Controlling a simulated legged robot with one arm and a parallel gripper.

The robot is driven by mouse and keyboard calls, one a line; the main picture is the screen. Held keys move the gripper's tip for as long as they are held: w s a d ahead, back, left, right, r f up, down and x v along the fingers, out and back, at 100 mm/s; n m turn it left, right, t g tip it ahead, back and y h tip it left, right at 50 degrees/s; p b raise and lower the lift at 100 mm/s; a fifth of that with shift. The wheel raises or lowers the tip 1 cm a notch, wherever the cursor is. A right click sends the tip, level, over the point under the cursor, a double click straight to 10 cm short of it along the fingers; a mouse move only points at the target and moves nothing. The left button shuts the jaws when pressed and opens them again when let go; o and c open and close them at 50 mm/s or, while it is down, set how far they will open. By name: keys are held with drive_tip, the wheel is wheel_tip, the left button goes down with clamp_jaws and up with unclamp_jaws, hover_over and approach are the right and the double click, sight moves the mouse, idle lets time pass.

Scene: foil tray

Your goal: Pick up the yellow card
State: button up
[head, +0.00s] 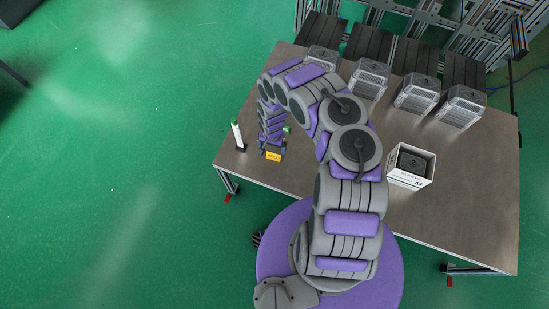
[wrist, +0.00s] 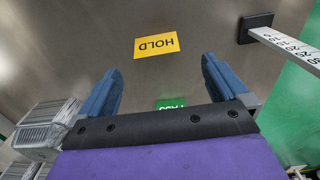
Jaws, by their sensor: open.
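The yellow card (wrist: 157,46), printed HOLD, lies flat on the table in the wrist view, ahead of my gripper (wrist: 156,76) and near the middle between its fingers. It also shows in the head view (head: 273,156), just below my gripper (head: 273,147). My gripper is open and its two blue fingers are apart, with nothing held between them. A green card (wrist: 170,103) shows between the fingers in the wrist view, partly hidden by the gripper body.
An upright white scale post (wrist: 285,43) on a dark base stands right of the card in the wrist view, near the table edge. A white box (head: 411,181) with a dark item sits right on the table (head: 330,205). Several clear containers (head: 416,93) line the back.

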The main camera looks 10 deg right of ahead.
sight(273, 154)
drive_tip(key=f, duration=0.1)
drive_tip(key=f+b, duration=0.1)
drive_tip(key=f, duration=0.1)
drive_tip(key=shift+a, duration=0.4)
drive_tip(key=f+b, duration=0.1)
drive_tip(key=d+f, duration=0.1)
drive_tip(key=f, duration=0.1)
drive_tip(key=d+f+b, duration=0.1)
drive_tip(key=shift+f+b, duration=0.3)
drive_tip(key=shift+f, duration=0.05)
drive_tip(key=shift+a+f, duration=0.15)
drive_tip(key=shift+f, duration=0.1)
drive_tip(key=shift+a, duration=0.35)
drive_tip(key=shift+d, duration=0.35)
drive_tip(key=c, duration=0.7)
drive_tip(key=shift+a, duration=0.1)
drive_tip(key=c, duration=0.3)
drive_tip(key=shift+a, duration=0.15)
drive_tip(key=shift+c, duration=0.2)
